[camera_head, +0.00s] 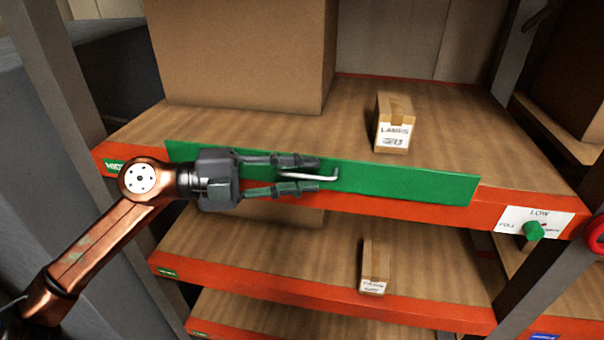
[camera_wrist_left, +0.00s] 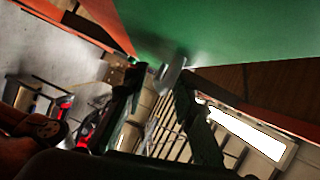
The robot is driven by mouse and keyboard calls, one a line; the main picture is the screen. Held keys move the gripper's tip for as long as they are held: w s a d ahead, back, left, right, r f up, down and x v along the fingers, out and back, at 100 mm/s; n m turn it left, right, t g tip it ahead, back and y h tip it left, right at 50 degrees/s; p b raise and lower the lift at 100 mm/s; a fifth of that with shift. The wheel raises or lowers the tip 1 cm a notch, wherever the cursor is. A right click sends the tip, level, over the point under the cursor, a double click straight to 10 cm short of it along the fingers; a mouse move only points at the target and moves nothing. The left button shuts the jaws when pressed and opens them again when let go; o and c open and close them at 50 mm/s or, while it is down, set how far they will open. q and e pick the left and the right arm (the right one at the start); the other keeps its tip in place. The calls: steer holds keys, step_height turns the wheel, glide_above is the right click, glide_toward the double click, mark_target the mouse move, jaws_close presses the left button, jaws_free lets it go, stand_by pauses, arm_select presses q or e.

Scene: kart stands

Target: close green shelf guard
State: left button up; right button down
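The green shelf guard (camera_head: 420,184) is a long flat panel along the front edge of the upper shelf, over the orange beam. It has a light metal handle (camera_head: 310,178) near its middle. My left gripper (camera_head: 306,174) is in front of the guard, its two fingers apart and pointing right, one above and one below the handle's left part. In the left wrist view the guard (camera_wrist_left: 225,30) fills the top and the handle (camera_wrist_left: 171,76) lies near the fingertips, between them. I cannot tell whether the fingers touch it. My right gripper is not in view.
A small labelled box (camera_head: 394,122) and a large carton (camera_head: 240,55) stand on the upper shelf behind the guard. Another small box (camera_head: 374,266) is on the shelf below. A green knob (camera_head: 533,231) sticks out at the beam's right end, near a grey upright (camera_head: 550,265).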

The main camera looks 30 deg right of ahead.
arm_select(q)
steer(key=shift+w+a, duration=0.1)
steer(key=shift+a, duration=0.1)
steer(key=v, duration=1.1)
steer(key=shift+a, duration=0.3)
steer(key=shift+d, duration=0.1)
